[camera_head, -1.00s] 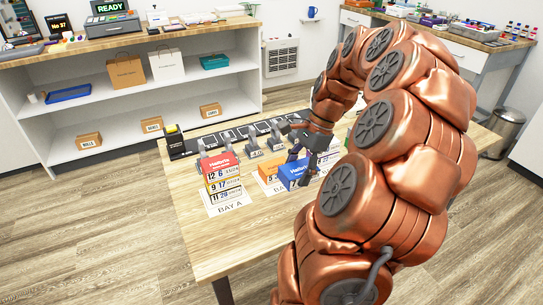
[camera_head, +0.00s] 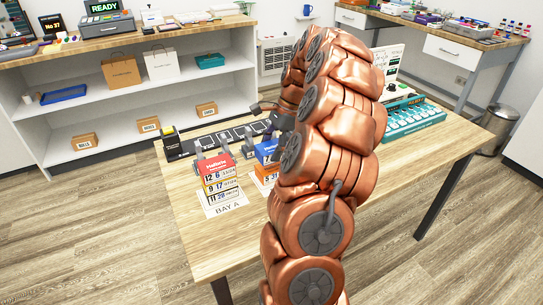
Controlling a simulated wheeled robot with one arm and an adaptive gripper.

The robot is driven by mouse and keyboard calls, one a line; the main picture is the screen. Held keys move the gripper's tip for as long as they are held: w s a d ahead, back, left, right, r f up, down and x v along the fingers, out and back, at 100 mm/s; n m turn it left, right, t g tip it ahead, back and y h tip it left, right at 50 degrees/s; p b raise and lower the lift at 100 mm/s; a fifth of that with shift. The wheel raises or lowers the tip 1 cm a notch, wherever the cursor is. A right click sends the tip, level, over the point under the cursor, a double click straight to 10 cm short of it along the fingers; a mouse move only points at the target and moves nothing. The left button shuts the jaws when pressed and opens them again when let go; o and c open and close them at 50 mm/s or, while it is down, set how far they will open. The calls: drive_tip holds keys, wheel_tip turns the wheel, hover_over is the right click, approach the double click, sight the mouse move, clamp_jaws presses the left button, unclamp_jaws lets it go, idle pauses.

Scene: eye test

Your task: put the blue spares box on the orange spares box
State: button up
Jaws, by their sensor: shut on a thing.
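The blue spares box (camera_head: 266,152) is in the middle of the table, partly hidden behind my copper arm. My gripper (camera_head: 272,132) is mostly hidden by the arm; a dark part of it shows just above the blue box, and it is shut on that box. The orange spares box (camera_head: 267,177) shows only as a narrow piece with printed numbers, below the blue box in the picture. Whether the two boxes touch is hidden.
A stack of boxes with a red top (camera_head: 219,176) stands close to the left on the BAY A sheet (camera_head: 229,208). A teal-and-white tray (camera_head: 414,120) lies at the right. The front of the table (camera_head: 225,245) is clear.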

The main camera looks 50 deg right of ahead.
drive_tip(key=shift+f, duration=1.6)
drive_tip(key=shift+f, duration=0.15)
drive_tip(key=o, duration=1.2)
drive_tip(key=shift+v, duration=6.15)
drive_tip(key=shift+a, duration=0.1)
